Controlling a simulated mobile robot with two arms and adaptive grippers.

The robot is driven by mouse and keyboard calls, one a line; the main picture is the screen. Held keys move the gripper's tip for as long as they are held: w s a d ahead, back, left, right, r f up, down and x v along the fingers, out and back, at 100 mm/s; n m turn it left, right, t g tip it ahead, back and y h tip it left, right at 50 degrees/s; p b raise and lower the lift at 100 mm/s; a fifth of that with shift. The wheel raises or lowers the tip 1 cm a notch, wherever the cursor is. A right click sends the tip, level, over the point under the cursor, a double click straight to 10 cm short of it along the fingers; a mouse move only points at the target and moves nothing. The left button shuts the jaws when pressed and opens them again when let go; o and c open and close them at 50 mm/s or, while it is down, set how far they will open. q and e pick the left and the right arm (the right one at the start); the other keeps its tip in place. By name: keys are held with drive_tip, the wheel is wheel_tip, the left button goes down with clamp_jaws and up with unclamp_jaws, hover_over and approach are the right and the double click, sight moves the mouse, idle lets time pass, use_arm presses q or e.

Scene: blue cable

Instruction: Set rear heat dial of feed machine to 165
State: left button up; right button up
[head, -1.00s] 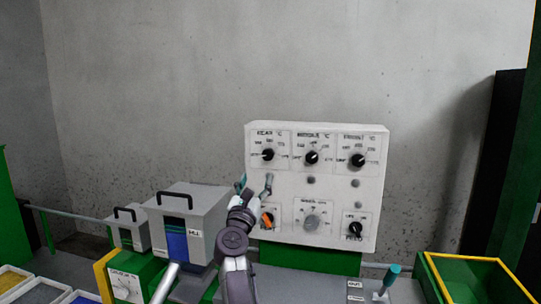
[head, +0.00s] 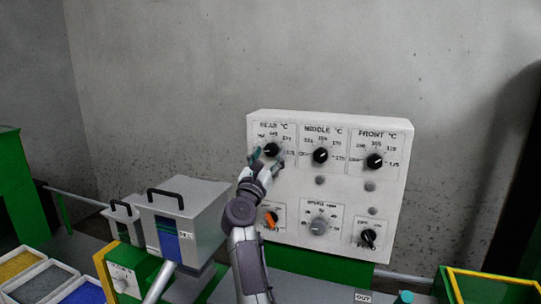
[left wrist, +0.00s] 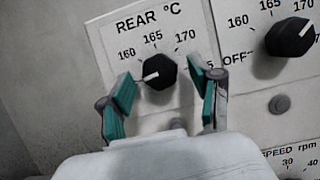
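The rear heat dial is a black knob (head: 271,149) at the upper left of the white control panel (head: 290,184), under the label REAR °C. In the left wrist view the knob (left wrist: 159,70) has a white pointer aimed left and slightly down, below the 160 mark. The 165 mark (left wrist: 152,37) is above the knob. My left gripper (head: 267,159) is in front of the dial. In the left wrist view its teal fingers (left wrist: 163,82) are open, one on each side of the knob, with gaps visible. They partly hide the scale's lower ends. My right gripper is not in view.
The middle dial (head: 320,155) and front dial (head: 374,161) are to the right. Below are an orange-marked switch (head: 271,218), a grey speed dial (head: 319,226) and a black feed knob (head: 368,237). A grey hopper box (head: 181,214) stands left of my arm.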

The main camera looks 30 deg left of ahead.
use_arm(q)
drive_tip(key=shift+c, duration=0.9)
drive_tip(key=c, duration=1)
drive_tip(key=shift+o, duration=0.2)
